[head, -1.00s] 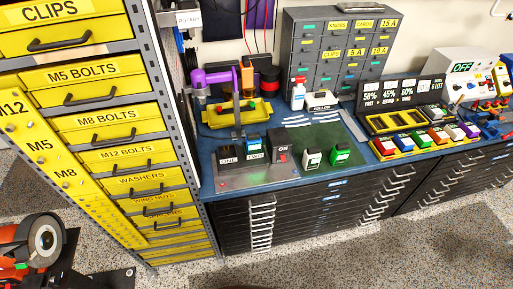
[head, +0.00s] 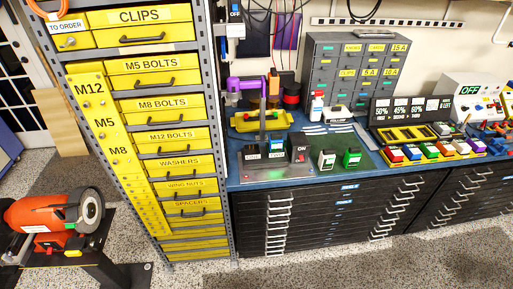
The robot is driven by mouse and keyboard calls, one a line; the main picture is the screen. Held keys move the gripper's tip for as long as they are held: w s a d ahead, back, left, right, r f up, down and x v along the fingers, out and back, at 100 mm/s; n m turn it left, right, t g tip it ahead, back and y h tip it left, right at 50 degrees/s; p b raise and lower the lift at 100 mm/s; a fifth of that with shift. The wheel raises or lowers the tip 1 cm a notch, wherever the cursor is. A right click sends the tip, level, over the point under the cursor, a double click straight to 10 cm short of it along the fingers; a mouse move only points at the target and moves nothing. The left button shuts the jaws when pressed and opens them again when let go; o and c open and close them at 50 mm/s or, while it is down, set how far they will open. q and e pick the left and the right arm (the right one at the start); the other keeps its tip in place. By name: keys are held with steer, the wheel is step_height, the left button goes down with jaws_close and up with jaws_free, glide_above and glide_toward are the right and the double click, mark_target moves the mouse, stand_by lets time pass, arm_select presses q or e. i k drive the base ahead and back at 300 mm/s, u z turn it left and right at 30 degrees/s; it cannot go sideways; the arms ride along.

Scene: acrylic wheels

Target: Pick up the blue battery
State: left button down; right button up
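A row of small coloured blocks sits in yellow holders on the blue workbench. One near the left of that row looks blue (head: 413,153), but it is too small to be sure that it is the blue battery. A white-and-black block (head: 327,159) and a green block (head: 352,157) stand to the right of that station. Neither of my grippers is in the head view.
A tall yellow drawer cabinet (head: 163,107) stands left of the workbench (head: 240,181). A bench grinder (head: 52,216) is at the lower left. A grey parts cabinet (head: 345,75) stands at the back of the bench. The speckled floor (head: 330,262) in front is clear.

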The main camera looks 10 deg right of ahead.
mark_target(276, 142)
steer(key=u, duration=0.4)
steer(key=i, duration=1.25)
steer(key=z, duration=0.55)
